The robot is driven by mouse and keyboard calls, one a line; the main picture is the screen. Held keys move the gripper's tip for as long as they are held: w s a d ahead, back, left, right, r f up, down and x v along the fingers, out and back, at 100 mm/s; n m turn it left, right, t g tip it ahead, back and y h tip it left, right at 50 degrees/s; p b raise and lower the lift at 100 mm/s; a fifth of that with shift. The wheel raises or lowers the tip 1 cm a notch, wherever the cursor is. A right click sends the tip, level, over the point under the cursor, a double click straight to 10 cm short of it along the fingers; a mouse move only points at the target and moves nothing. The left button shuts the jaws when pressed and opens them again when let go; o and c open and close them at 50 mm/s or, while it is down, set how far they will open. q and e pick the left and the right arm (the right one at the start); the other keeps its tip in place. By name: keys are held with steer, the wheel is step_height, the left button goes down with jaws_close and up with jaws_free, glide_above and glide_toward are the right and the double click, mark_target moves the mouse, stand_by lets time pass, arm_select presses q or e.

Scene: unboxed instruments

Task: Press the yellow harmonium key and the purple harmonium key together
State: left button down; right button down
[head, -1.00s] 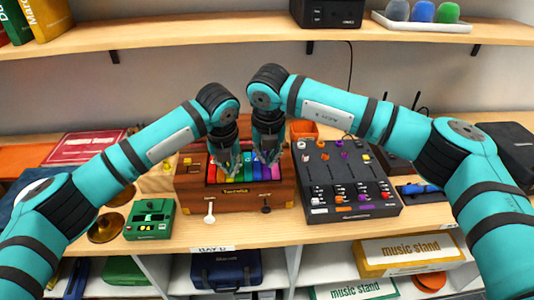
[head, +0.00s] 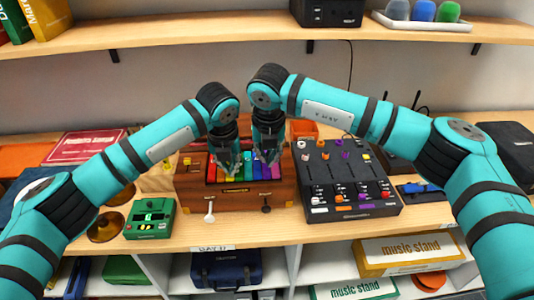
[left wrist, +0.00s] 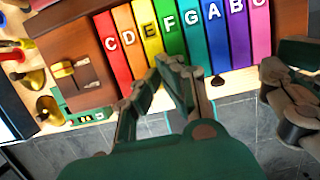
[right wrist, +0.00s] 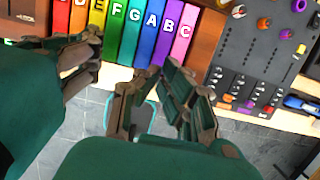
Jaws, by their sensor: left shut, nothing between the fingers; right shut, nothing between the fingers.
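The harmonium (head: 285,190) is a brown wooden case with a row of rainbow keys. The yellow key (left wrist: 146,28), lettered E, lies between the orange and green keys; it also shows in the right wrist view (right wrist: 97,14). The purple key (right wrist: 165,35), lettered B, lies between the blue and pink keys; it also shows in the left wrist view (left wrist: 238,38). My left gripper (head: 229,168) is shut and empty over the yellow and green side. My right gripper (head: 268,158) is shut and empty over the purple and pink side. I cannot tell whether either touches a key.
A black mixer (head: 348,180) stands close at the right of the harmonium. A small green device (head: 150,218) is at its left, with brass discs (head: 107,226) beyond. An orange box (head: 303,129) stands behind. A shelf (head: 200,35) runs above. My grippers are close together.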

mark_target(266, 171)
steer(key=shift+w+f, duration=0.1)
steer(key=shift+f, duration=0.2)
steer(key=shift+x, duration=1.9)
steer(key=shift+f, duration=0.3)
arm_select(q)
steer(key=shift+f, duration=0.6)
steer(key=shift+r, duration=0.65)
arm_select(e)
steer(key=shift+w+v, duration=0.2)
steer(key=shift+v, duration=0.6)
steer(key=shift+w+v, duration=0.2)
steer(key=shift+v, duration=0.65)
steer(key=shift+w+v, duration=0.2)
steer(key=shift+v, duration=0.6)
